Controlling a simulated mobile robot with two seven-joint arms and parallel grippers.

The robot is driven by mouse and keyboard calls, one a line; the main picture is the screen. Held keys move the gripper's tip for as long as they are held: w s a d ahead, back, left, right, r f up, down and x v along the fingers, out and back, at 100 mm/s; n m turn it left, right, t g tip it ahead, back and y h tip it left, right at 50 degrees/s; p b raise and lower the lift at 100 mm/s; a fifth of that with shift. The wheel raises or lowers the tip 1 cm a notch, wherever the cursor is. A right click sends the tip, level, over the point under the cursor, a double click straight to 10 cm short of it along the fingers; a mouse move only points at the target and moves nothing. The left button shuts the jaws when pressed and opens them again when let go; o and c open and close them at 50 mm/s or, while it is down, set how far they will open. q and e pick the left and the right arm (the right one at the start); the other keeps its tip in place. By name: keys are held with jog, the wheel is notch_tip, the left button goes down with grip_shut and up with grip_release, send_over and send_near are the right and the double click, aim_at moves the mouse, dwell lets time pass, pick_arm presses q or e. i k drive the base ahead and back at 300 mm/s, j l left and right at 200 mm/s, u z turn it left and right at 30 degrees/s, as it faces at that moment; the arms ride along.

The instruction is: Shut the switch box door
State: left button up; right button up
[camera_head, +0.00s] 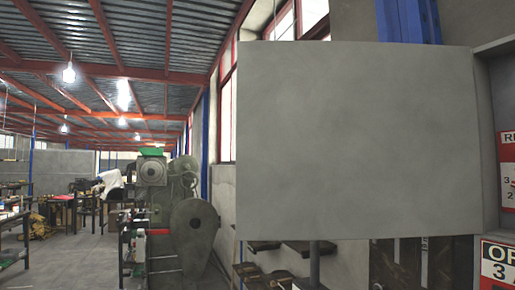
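The switch box door (360,140) is a large flat grey panel that fills the right half of the head view. It stands open, swung out to the left from the box. The switch box (487,130) shows only in part at the right edge, with its grey frame and a red and white label (508,175) inside. The rest of the box is cut off by the picture edge. Neither of my grippers shows in this view.
A red and white sign (497,265) is below the box. A dark green press machine (185,215) stands left of the door, with workbenches (95,205) farther back. Dark shelves and a grey post (314,262) show under the door. Grey floor (75,260) is open at lower left.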

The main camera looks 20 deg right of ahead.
aim_at(336, 140)
jog(key=i+j+z, duration=0.3)
jog(key=i, duration=0.25)
jog(key=i+j+z, duration=0.35)
jog(key=i, duration=0.2)
jog(key=i+z, duration=0.1)
jog(key=z, duration=0.3)
jog(key=i+j+z, duration=0.1)
jog(key=z, duration=0.35)
jog(key=i+j+z, duration=0.1)
jog(key=z, duration=0.3)
jog(key=j+z, duration=0.2)
jog(key=z, duration=0.25)
jog(key=i+j+z, duration=0.1)
jog(key=z, duration=0.3)
jog(key=i+j+z, duration=0.1)
jog(key=z, duration=0.25)
jog(key=j+z, duration=0.4)
jog(key=i+j+z, duration=0.1)
jog(key=z, duration=0.3)
